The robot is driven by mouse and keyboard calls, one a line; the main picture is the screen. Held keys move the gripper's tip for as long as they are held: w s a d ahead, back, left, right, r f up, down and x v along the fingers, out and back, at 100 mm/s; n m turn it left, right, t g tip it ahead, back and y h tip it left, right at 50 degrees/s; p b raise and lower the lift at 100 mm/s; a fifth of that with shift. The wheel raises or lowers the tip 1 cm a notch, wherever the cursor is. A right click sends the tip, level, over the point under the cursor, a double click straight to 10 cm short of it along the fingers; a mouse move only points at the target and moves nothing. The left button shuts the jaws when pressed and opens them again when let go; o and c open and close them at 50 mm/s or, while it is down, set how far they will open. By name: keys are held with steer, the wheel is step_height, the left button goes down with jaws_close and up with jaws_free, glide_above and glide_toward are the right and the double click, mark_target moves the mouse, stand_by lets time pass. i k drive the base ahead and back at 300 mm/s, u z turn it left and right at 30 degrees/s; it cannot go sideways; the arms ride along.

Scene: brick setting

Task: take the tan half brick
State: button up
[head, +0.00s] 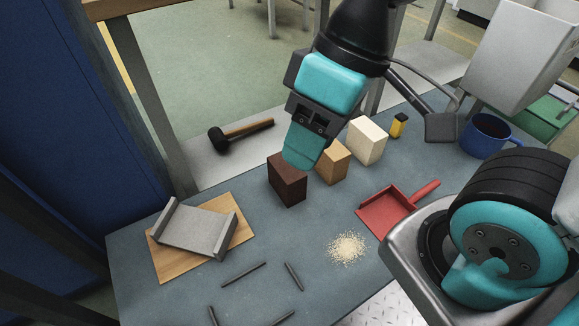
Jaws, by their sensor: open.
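The tan half brick (333,165) stands on the blue-grey bench between a dark brown brick (288,186) on its left and a cream brick (368,142) on its right. My gripper (301,160) points down with its teal fingers open. In the picture it overlaps the top of the dark brown brick and lies just left of the tan half brick's upper edge. The fingers hide part of the dark brown brick. I see nothing held between them, but their exact height and any contact cannot be told from this view.
A red dustpan (386,213) and a pale crumb pile (347,248) lie in front of the bricks. A grey channel piece (190,231) rests on a wooden board (165,267). A mallet (240,132) lies behind, a blue mug (486,137) at right. Several dark rods lie in front.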

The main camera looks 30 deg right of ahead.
mark_target(332, 165)
steer(key=u, duration=1.9)
steer(key=k, duration=1.75)
steer(key=z, duration=0.6)
steer(key=i, duration=1)
steer(key=z, duration=0.05)
